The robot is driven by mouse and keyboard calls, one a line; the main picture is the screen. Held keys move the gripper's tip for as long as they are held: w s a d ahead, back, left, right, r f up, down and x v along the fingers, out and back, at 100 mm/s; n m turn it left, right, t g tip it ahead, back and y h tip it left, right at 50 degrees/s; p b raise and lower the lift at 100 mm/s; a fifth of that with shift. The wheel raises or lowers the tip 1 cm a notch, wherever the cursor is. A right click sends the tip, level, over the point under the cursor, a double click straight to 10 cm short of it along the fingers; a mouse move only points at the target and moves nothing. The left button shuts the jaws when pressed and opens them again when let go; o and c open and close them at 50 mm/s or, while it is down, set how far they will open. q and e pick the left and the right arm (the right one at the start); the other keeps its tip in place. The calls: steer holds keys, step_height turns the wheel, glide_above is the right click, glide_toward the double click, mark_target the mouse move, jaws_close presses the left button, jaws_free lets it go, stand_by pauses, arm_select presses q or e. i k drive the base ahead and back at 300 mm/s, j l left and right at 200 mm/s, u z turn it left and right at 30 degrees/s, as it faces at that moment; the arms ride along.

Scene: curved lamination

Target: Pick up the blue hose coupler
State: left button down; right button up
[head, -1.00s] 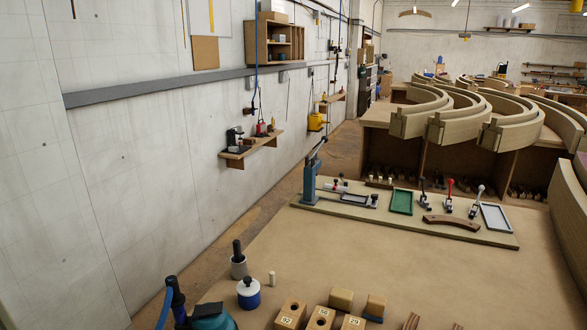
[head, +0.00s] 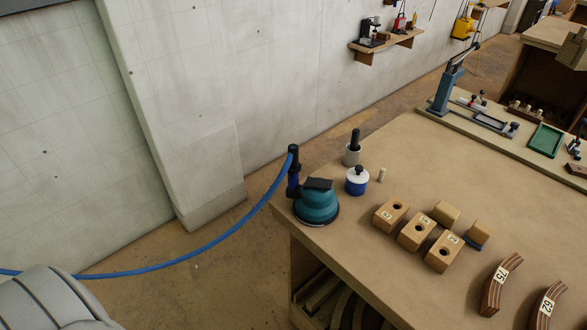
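A blue hose (head: 200,250) runs in from the left edge, sags above the floor and rises to the table's near left corner. It meets an upright dark and blue fitting (head: 293,180), which looks like the blue hose coupler. The fitting stands at the back left of a teal round sander (head: 317,203) with a black top. I cannot tell where the coupler ends and the sander's own inlet begins. Neither of my grippers shows. A grey rounded part at the lower left is probably my own arm.
Near the sander on the table (head: 400,155) are a blue-and-white pot (head: 357,182), a grey cup with a dark handle (head: 352,155) and a small pale peg (head: 381,175). Several numbered wooden blocks (head: 415,233) lie right of it. Floor left of the table is clear.

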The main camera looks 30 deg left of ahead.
mark_target(295, 167)
steer(key=i+u, duration=0.15)
steer(key=u, duration=0.25)
steer(key=i+l+u, duration=0.15)
steer(key=u, duration=0.3)
